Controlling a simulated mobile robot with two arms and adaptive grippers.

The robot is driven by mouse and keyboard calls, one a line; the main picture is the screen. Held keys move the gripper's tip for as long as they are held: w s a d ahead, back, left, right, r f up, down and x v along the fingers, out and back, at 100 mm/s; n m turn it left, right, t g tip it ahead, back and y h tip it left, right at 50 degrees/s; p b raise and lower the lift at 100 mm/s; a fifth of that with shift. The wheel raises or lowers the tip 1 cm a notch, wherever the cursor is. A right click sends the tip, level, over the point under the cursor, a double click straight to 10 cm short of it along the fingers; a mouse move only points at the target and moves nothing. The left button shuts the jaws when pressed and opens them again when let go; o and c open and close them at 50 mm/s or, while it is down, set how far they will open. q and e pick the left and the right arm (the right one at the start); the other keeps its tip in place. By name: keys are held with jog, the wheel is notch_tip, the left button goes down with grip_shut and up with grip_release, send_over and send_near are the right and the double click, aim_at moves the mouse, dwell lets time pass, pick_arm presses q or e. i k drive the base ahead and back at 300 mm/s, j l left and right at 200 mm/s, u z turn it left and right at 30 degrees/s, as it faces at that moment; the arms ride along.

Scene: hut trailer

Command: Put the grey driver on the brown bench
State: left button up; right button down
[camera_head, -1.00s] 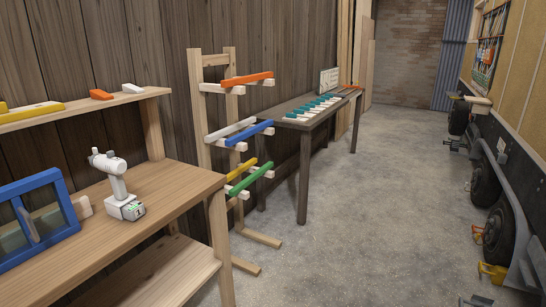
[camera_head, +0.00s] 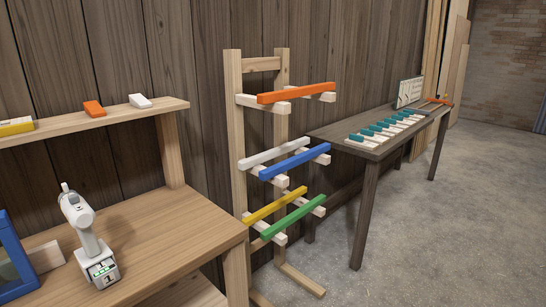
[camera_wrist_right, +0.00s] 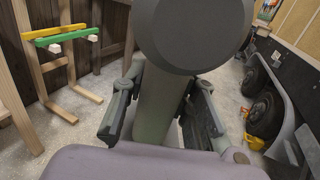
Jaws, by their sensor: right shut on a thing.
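The grey driver (camera_wrist_right: 195,35) fills the middle of the right wrist view, its round end close to the camera. My right gripper (camera_wrist_right: 160,108) is shut on its grey-green shaft or handle, with a finger on each side. The lower part of the driver is hidden. The dark brown bench (camera_head: 352,148) stands against the wall beyond the rack, with a row of teal-and-white pieces along it. Its front right part and near edge show little bare room. Neither gripper shows in the head view.
A lighter wooden workbench (camera_head: 180,232) at left holds a white driver (camera_head: 88,235) and a blue frame (camera_head: 14,265). A wooden rack (camera_head: 236,150) with coloured bars stands between the benches. The floor (camera_head: 460,210) at right is open. Wheels (camera_wrist_right: 268,108) line the right wrist view's right side.

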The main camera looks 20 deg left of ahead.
aim_at(144, 247)
jog(key=i+u, duration=0.4)
jog(key=i+l+u, duration=0.35)
jog(key=i+j, duration=0.1)
jog(key=i, duration=0.05)
